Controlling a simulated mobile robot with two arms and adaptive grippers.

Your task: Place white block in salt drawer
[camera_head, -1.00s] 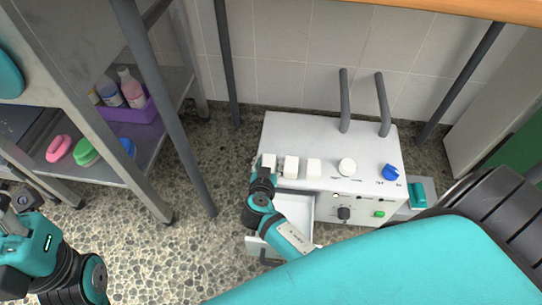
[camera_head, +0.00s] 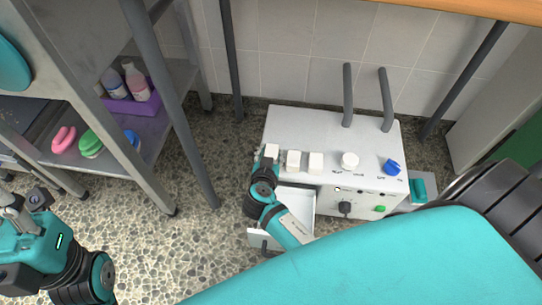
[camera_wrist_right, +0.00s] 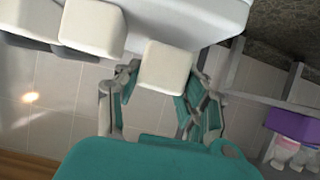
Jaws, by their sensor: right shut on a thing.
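My right gripper (camera_head: 268,164) is shut on a white block (camera_head: 271,151) at the left end of the white machine's top. The held block (camera_wrist_right: 166,68) sits between the fingers in the right wrist view. I cannot tell how far it is above the surface. Two more white blocks (camera_head: 293,160) (camera_head: 316,162) stand to its right. The drawer (camera_head: 300,202) in the machine's front is pulled out and open, below the blocks and partly hidden by my right arm. My left gripper (camera_head: 14,208) is at the left edge; its finger state is unclear.
The white machine (camera_head: 335,125) has two upright grey handles, a white round knob (camera_head: 349,160), a blue knob (camera_head: 392,167) and a green button (camera_head: 380,208). A metal shelf (camera_head: 115,165) at left holds bottles in a purple bin (camera_head: 133,104) and coloured brushes.

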